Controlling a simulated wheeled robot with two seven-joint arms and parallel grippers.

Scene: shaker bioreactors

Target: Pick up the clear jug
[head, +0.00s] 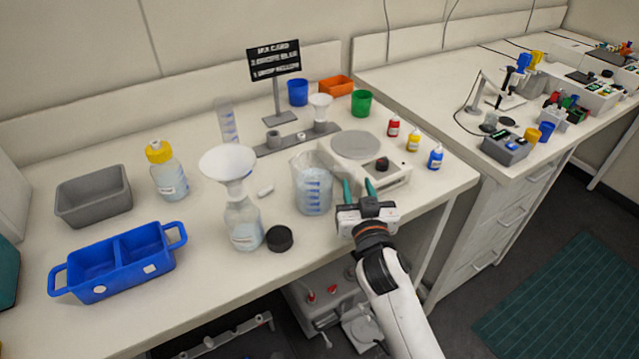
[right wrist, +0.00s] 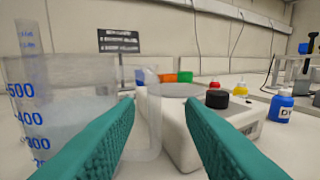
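The clear jug (head: 312,186) with blue graduation marks stands upright on the bench, left of the white stirrer. In the right wrist view the jug (right wrist: 62,105) fills the left side, and its clear handle (right wrist: 150,125) shows between my fingers, nearer the left one. My right gripper (head: 358,186) is open, with teal fingers pointing forward, just right of the jug. In the right wrist view the gripper (right wrist: 160,108) has a wide gap, and neither finger is clearly seen pressing the handle. My left gripper is out of view.
The white stirrer (head: 390,178) with a dark knob is close by my right gripper. A bottle (head: 244,224) with a white funnel (head: 228,164) and a black cap (head: 280,238) stand left of the jug. Small red, yellow and blue (head: 435,158) bottles stand behind right.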

